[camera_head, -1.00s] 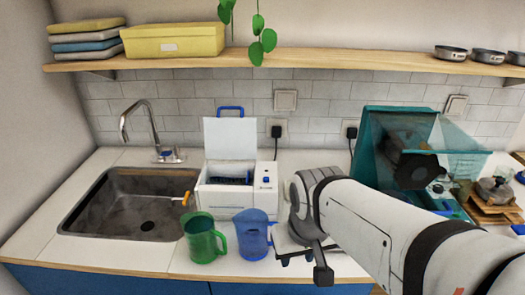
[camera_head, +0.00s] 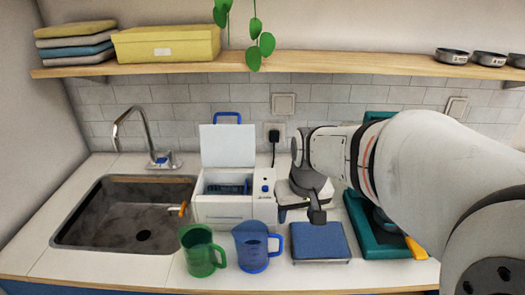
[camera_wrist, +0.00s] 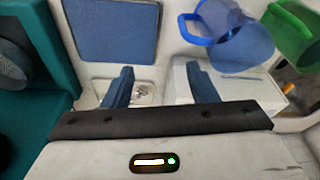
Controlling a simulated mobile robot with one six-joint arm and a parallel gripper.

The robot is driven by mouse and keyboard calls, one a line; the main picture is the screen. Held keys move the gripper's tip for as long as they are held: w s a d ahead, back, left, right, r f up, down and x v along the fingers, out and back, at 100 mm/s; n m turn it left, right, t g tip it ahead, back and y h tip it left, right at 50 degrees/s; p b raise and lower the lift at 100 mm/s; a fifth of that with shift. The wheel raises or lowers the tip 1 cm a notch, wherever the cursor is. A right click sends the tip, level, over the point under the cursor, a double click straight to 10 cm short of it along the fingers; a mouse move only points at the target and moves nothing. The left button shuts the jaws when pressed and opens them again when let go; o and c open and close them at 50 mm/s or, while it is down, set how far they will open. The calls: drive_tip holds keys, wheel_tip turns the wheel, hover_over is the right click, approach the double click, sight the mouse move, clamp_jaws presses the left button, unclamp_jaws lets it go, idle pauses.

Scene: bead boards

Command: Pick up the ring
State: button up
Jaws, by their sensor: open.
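I cannot make out a ring clearly in either view. In the wrist view, a small pale item with fine detail (camera_wrist: 143,93) lies on the white surface between my fingers, too small to name. My gripper (camera_head: 308,212) is over the counter, right of the white lidded box (camera_head: 225,208) and behind the blue square plate (camera_head: 320,243). In the wrist view my gripper (camera_wrist: 158,78) has its two blue fingers wide apart, with nothing held between them. The blue plate (camera_wrist: 110,28) and part of the white box (camera_wrist: 240,85) show there too.
A green jug (camera_head: 203,254) and a blue jug (camera_head: 250,248) stand at the counter front, left of the plate. The sink (camera_head: 90,228) is at left. A teal device (camera_head: 372,235) is at right, partly hidden by my arm. A shelf (camera_head: 330,65) runs above.

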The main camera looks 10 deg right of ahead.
drive_tip(key=w+d+f+p, duration=0.1)
drive_tip(key=w+d+f, duration=0.1)
drive_tip(key=w+d, duration=0.35)
drive_tip(key=w+d+f+p, duration=0.1)
drive_tip(key=w+d, duration=0.1)
drive_tip(key=w, duration=0.6)
drive_tip(key=w+d+f, duration=0.2)
drive_tip(key=w+d, duration=0.1)
drive_tip(key=w, duration=0.4)
drive_tip(key=p+x, duration=0.1)
drive_tip(key=x, duration=0.7)
drive_tip(key=shift+s+p, duration=0.1)
drive_tip(key=shift+p, duration=0.25)
drive_tip(key=shift+t, duration=0.3)
drive_tip(key=c, duration=1)
